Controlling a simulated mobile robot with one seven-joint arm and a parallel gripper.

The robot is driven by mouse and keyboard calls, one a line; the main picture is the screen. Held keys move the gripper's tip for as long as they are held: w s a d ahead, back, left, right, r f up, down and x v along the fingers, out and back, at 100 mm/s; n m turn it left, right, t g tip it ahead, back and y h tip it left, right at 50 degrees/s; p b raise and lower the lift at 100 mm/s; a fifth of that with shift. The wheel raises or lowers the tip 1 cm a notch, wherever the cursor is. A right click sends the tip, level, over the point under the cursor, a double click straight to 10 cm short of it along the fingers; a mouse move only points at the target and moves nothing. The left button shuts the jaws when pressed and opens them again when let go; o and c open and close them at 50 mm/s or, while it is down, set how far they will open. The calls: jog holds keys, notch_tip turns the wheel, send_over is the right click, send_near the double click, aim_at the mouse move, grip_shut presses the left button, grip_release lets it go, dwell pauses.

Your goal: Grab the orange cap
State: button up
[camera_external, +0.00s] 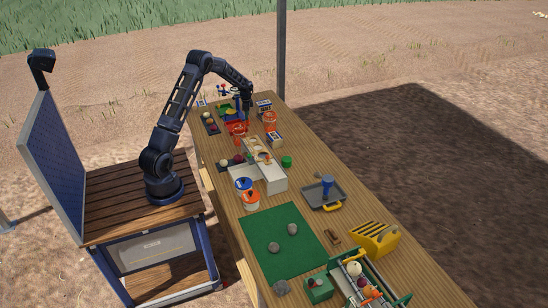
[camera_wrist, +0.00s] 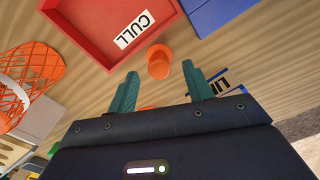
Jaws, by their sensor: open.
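The orange cap (camera_wrist: 159,56) is a small orange round piece on the wooden table in the wrist view. It sits beside the corner of the red tray marked CULL (camera_wrist: 95,28). My gripper (camera_wrist: 160,71) is open, with its two teal fingers apart. The cap appears between and just beyond the fingertips, with no visible contact. A second orange patch shows at the gripper body's edge, mostly hidden. In the external view my gripper (camera_external: 247,112) is low over the far end of the table; the cap cannot be made out there.
An orange mesh basket (camera_wrist: 28,85) stands left of the fingers. A blue bin (camera_wrist: 222,12) is at the top right, and a blue-edged label (camera_wrist: 228,80) lies right of the fingers. In the external view, a green mat (camera_external: 268,240) and a grey tray (camera_external: 314,200) lie nearer.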

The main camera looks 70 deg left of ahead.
notch_tip(320, 180, down, 3)
jog(key=shift+f, duration=0.2)
jog(key=c, duration=1.1)
jog(key=shift+o, duration=0.2)
jog(key=shift+r, duration=0.1)
